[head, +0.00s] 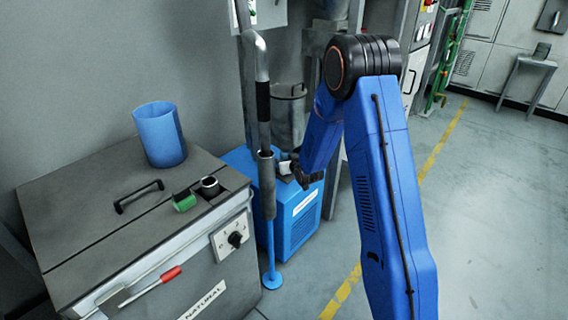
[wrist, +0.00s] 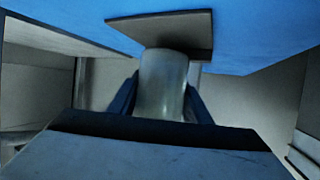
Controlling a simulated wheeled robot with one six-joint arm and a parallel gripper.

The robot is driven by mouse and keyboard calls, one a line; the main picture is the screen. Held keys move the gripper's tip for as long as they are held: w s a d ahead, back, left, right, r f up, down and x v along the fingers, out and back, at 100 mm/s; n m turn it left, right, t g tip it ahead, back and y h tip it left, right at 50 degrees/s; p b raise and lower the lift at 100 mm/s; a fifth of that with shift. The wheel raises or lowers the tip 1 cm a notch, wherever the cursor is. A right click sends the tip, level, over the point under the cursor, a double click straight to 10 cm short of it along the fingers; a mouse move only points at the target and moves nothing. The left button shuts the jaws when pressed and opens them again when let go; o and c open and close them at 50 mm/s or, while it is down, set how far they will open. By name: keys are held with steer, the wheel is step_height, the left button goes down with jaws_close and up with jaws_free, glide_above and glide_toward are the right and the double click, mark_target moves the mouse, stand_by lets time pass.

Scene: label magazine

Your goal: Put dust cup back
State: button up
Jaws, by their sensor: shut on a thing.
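The dust cup (wrist: 163,82) is a pale, translucent grey cylinder in the wrist view. My gripper (wrist: 160,100) is shut on it, with a dark finger on either side. The cup's far end overlaps a dark square plate (wrist: 160,24) against a blue surface; I cannot tell whether they touch. In the head view my gripper (head: 297,174) is beside the grey vertical pipe, over the blue box unit (head: 296,218). A small whitish part, probably the cup (head: 284,167), shows at its tips, partly hidden by the pipe.
The grey vertical pipe (head: 265,185) stands close to the left of my gripper. A grey cabinet (head: 85,205) at left carries a blue bin (head: 160,134), a black handle (head: 139,196) and a green piece (head: 184,201).

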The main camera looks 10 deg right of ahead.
steer(key=shift+f, duration=0.75)
steer(key=shift+f, duration=0.15)
steer(key=o, duration=1.1)
